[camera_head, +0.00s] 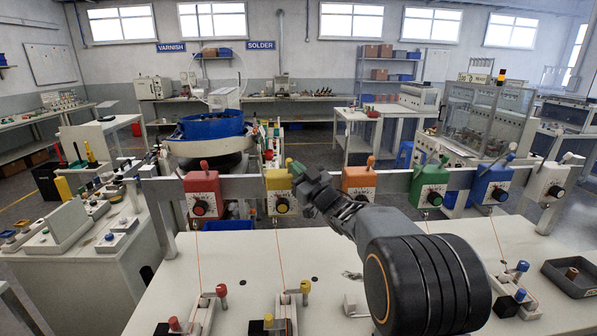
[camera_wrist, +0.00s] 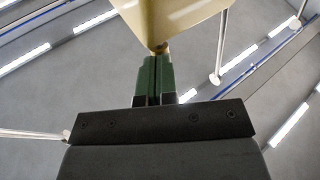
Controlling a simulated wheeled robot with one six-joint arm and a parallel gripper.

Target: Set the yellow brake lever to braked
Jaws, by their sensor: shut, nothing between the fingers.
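In the wrist view the fingers of my gripper (camera_wrist: 153,78) point up towards the underside of the yellow box (camera_wrist: 180,22). A small brownish end shows close to the fingertips; I cannot tell whether they touch. The yellow lever is not clearly visible, and its setting cannot be read.
On the same rail stand a red box (camera_head: 203,192) to the left and orange (camera_head: 359,180), green (camera_head: 429,187), blue (camera_head: 493,186) and white (camera_head: 546,182) boxes to the right. Thin cords run down to small fixtures on the white bench (camera_head: 245,255). A dark tray (camera_head: 558,282) lies at right.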

